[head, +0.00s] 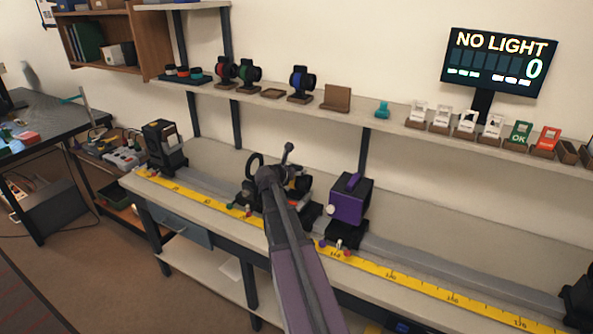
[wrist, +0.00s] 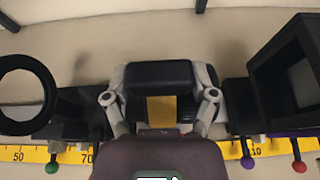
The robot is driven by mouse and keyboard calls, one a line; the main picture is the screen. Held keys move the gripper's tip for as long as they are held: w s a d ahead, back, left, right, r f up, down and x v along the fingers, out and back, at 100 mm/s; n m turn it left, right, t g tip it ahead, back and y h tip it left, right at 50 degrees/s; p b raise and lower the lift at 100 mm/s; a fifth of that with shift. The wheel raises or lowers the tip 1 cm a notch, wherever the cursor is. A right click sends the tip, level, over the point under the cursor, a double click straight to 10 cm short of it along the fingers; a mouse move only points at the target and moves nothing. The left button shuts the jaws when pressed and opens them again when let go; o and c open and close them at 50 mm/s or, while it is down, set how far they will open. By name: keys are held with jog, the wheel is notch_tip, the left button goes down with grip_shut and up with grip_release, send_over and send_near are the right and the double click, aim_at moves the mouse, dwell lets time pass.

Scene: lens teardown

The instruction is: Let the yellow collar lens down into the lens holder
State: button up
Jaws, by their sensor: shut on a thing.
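My gripper (head: 272,176) is over the rail on the bench, between a black ring and a purple box. In the wrist view my gripper (wrist: 160,98) is shut, and a yellow patch, which looks like the yellow collar lens (wrist: 161,109), shows between its dark pads. Most of the lens is hidden by the gripper. The lens holder is largely hidden below and behind the gripper; dark parts show around it in the head view. I cannot tell whether the lens touches the holder.
The black ring (wrist: 22,95) stands close on the left. The purple box (head: 350,203) stands on the right. A yellow scale (head: 400,281) runs along the bench front. A shelf (head: 395,125) with several lens mounts is behind. A display (head: 500,62) reads NO LIGHT, 0.

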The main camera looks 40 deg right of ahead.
jog(key=shift+f+b, duration=0.5)
dwell(0.5)
jog(key=o, duration=1.2)
jog(key=shift+s+r, duration=0.1)
